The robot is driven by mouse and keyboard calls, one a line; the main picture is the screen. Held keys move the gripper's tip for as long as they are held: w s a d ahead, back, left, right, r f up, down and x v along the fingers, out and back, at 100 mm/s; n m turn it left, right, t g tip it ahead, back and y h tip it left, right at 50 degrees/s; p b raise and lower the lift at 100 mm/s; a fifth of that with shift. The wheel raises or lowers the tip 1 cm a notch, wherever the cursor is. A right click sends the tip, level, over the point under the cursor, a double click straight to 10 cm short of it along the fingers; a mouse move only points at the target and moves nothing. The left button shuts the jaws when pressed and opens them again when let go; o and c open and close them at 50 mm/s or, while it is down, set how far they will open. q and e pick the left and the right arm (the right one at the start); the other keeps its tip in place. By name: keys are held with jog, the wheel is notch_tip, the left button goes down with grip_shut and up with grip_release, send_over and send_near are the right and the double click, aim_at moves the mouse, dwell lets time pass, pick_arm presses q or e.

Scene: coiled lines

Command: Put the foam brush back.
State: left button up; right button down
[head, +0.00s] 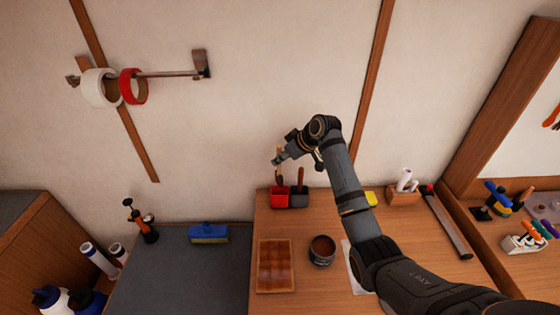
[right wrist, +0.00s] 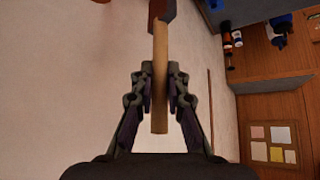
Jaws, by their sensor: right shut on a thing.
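My right gripper (head: 277,160) is shut on the wooden handle of the foam brush (right wrist: 160,75), near the wall above the table. In the right wrist view the handle runs between both fingers (right wrist: 160,90), and a reddish-brown end shows at the top edge, partly cut off. In the head view the brush looks roughly upright, with its dark end low. A red cup (head: 279,197) is just below it. I cannot tell whether the brush's lower end is above, in front of or inside the cup. A grey cup (head: 299,199) beside it holds a brown handle. My left gripper is not in view.
A dark tin (head: 322,250) and a brown wooden panel (head: 275,265) are on the wooden table (head: 410,240). A wooden block with white rolls (head: 404,189) stands right. A peg with tape rolls (head: 133,87) is on the wall.

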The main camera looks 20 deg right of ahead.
aim_at(280, 174)
jog(key=shift+f+p, duration=0.3)
jog(key=shift+f, duration=0.55)
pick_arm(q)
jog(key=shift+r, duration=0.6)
pick_arm(e)
jog(key=shift+f, duration=0.1)
jog(key=shift+f, duration=0.6)
jog(key=c, duration=1.4)
grip_release()
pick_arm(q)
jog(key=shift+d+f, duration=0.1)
pick_arm(e)
jog(key=shift+o, duration=0.2)
